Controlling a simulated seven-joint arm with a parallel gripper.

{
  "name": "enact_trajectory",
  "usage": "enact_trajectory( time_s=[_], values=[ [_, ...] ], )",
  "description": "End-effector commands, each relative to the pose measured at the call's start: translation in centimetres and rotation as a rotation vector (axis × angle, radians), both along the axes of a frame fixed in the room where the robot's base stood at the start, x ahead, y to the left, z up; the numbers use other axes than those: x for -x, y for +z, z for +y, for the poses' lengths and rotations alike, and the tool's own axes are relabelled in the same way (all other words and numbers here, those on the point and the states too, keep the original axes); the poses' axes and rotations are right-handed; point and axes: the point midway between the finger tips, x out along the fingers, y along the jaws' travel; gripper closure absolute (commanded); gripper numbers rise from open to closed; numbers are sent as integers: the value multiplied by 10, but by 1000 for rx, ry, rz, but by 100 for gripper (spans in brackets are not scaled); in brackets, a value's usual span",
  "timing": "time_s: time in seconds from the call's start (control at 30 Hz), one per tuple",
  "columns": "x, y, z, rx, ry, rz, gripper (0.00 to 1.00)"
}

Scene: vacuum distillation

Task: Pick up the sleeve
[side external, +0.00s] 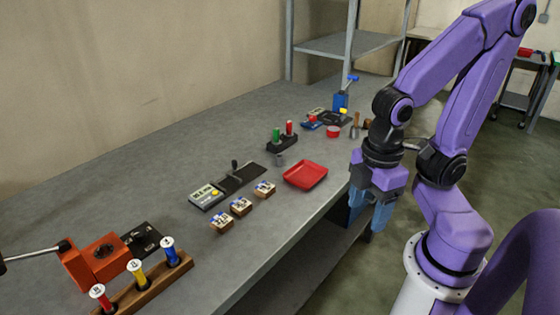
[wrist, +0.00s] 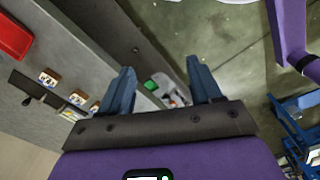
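My gripper (side external: 368,208) is off the front edge of the bench, right of the red tray. Its two blue fingers stand apart with nothing between them, as the wrist view also shows (wrist: 160,80). No thing is clearly recognisable as the sleeve. A small grey cylinder (side external: 279,160) stands on the bench left of the red tray, well away from my gripper; I cannot tell whether it is the sleeve.
The red tray (side external: 305,174) lies near the bench edge; it also shows in the wrist view (wrist: 14,38). Several small wooden blocks (side external: 241,206) sit beside a grey meter (side external: 206,196). A black stand (side external: 282,143) holds green and red pieces. An orange device (side external: 95,262) stands far left.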

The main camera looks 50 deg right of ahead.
Motion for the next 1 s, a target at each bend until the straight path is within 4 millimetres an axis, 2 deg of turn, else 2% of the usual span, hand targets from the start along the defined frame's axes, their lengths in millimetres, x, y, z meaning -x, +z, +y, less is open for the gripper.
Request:
enact_trajectory(
  time_s=[0.23, 0.37, 0.47, 0.7, 0.87, 1.0],
  values=[
    [-1, 0, 1, 0, 1, 0, 37],
    [-16, 4, 7, 3, 19, -5, 37],
    [-42, 10, 16, 8, 57, -12, 37],
    [-134, 23, 25, 34, 188, -33, 37],
    [-199, 26, 13, 56, 273, -39, 37],
    [-254, 25, -11, 77, 350, -39, 37]
  ],
)
